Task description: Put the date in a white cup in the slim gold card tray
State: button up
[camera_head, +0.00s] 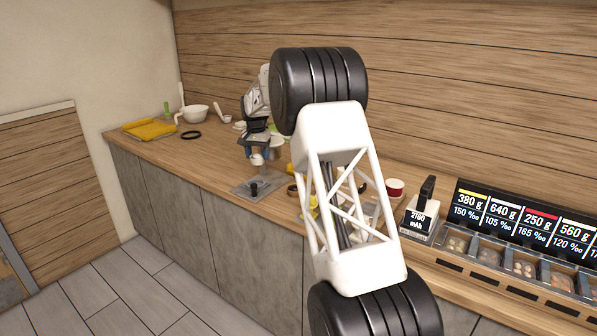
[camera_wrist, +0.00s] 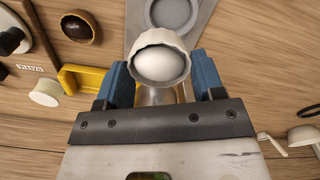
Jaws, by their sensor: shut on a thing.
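My gripper (camera_wrist: 162,80) is shut on a white fluted cup (camera_wrist: 147,40), with one blue finger on each side. A smooth pale rounded thing shows inside the cup; I cannot make out a date. In the head view my gripper (camera_head: 258,152) hangs over the counter with the cup (camera_head: 257,160) below its fingers. Under it lies a flat grey tray (camera_head: 243,188), apart from the cup. In the wrist view a grey plate with a round recess (camera_wrist: 174,12) lies beyond the cup. I cannot pick out a slim gold card tray for sure.
A yellow frame (camera_wrist: 72,80), a pale round piece (camera_wrist: 45,92) and a brown cup with dark contents (camera_wrist: 78,26) lie left in the wrist view. A red-and-white tub (camera_head: 395,188) and a scale (camera_head: 419,224) stand right. My arm hides part of the counter.

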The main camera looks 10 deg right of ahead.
jog(key=shift+s+d+r+n, duration=1.15)
jog(key=shift+s+d, duration=5.25)
jog(key=shift+d, duration=1.85)
jog(key=w+d+f+m, duration=0.1)
jog(key=w+d+m, duration=0.2)
jog(key=w, duration=0.7)
jog(key=w+d+f+m, duration=0.2)
jog(key=w+d+m, duration=0.1)
jog(key=w, duration=0.7)
jog(key=shift+w+m, duration=0.25)
jog(key=shift+m, duration=0.3)
jog(key=shift+f, duration=0.15)
jog(key=shift+f, duration=3.1)
jog(key=shift+f, duration=1.85)
jog(key=shift+f, duration=0.15)
jog(key=o, duration=0.9)
